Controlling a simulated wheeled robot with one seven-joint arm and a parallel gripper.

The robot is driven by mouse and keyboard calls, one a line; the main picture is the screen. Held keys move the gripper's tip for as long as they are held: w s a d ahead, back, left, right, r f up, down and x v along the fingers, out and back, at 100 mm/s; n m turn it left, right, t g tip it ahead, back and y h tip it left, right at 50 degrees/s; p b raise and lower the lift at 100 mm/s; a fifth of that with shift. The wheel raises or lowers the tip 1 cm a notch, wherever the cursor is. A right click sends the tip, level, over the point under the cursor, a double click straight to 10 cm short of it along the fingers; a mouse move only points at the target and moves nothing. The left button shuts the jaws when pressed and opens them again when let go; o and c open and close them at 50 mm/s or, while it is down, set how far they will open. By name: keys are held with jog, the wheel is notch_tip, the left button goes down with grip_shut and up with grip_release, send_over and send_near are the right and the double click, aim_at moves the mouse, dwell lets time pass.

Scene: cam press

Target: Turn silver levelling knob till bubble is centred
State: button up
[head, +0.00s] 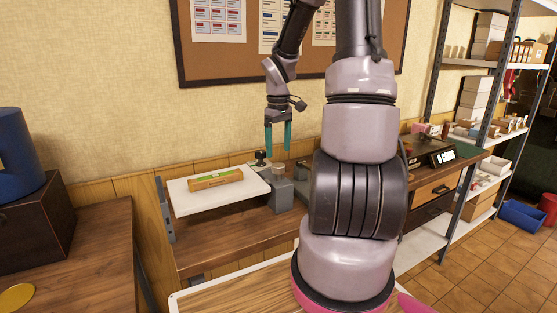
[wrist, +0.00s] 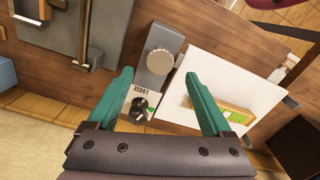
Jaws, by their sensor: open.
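The silver knob (wrist: 159,61) is round with a ridged edge, on a grey block beside the white plate (wrist: 210,65). It also shows in the head view (head: 279,170). A black knob (wrist: 139,105) sits on a label reading LOOSE. A wooden spirit level (head: 215,178) with a green strip lies on the plate; it is partly hidden by a finger in the wrist view. The bubble is too small to make out. My gripper (head: 278,137) is open and empty above the knobs, its teal fingertips (wrist: 160,75) apart on either side of the silver knob in the picture.
A dark grey metal plate (wrist: 62,45) with a bar lies on the other side of the grey block. A corkboard (head: 235,62) hangs on the wall behind. A brown box (head: 35,225) bears a blue cylinder at the left. Bare wooden bench (head: 225,247) shows in front of the white plate.

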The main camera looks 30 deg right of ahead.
aim_at(278, 165)
jog(key=shift+r, duration=2.35)
jog(key=s+a+r+m+t+y, duration=0.1)
jog(key=s+a+r+m+t, duration=0.2)
jog(key=s+a+r, duration=0.3)
jog(key=s+a+r+m+t+y, duration=0.1)
jog(key=s+a+r+m+t, duration=0.3)
jog(key=s+a+r, duration=0.3)
jog(key=s+r, duration=0.4)
jog(key=s, duration=0.1)
jog(key=shift+r+m, duration=0.25)
jog(key=shift+m, duration=0.15)
jog(key=shift+o, duration=0.3)
